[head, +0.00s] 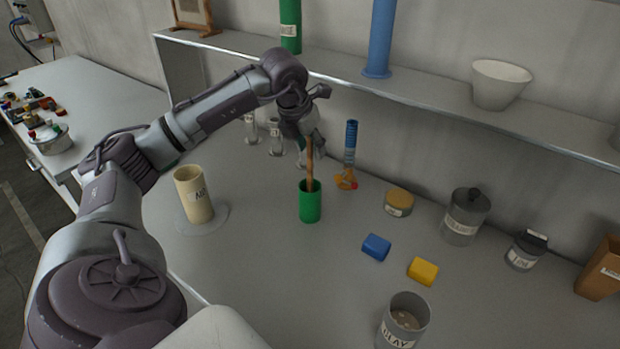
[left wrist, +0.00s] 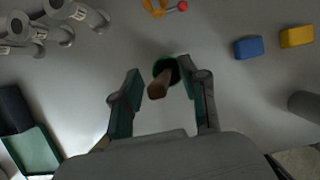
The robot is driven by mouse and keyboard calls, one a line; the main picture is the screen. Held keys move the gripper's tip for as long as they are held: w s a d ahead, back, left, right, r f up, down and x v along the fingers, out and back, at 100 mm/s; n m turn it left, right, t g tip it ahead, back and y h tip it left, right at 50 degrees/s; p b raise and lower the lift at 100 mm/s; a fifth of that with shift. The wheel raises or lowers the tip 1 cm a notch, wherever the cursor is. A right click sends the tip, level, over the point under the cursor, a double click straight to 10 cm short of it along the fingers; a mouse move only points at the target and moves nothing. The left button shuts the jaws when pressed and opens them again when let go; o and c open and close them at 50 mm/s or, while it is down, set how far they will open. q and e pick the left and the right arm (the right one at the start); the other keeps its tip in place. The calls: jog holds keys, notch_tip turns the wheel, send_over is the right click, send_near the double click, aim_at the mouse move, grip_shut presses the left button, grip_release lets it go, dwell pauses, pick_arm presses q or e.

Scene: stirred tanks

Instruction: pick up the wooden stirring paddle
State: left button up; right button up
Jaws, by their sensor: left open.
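The wooden stirring paddle (head: 310,168) stands nearly upright in a green cup (head: 310,205) on the table. In the left wrist view the paddle (left wrist: 159,85) points up toward the camera, with the dark opening of the green cup (left wrist: 172,66) behind it. My left gripper (head: 314,143) is above the cup at the paddle's top end. In the left wrist view my left gripper (left wrist: 160,88) is open, with a finger on each side of the paddle and a gap on the left. Whether the right finger touches it is unclear. My right gripper is not in view.
A cream container (head: 194,195) on a round base stands left of the cup. A blue-and-orange tool (head: 350,155) stands close behind right. A blue block (head: 376,247), a yellow block (head: 422,271) and a clay jar (head: 403,322) are to the right. A shelf (head: 430,97) runs behind.

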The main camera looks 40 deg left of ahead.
pick_arm(q)
grip_shut()
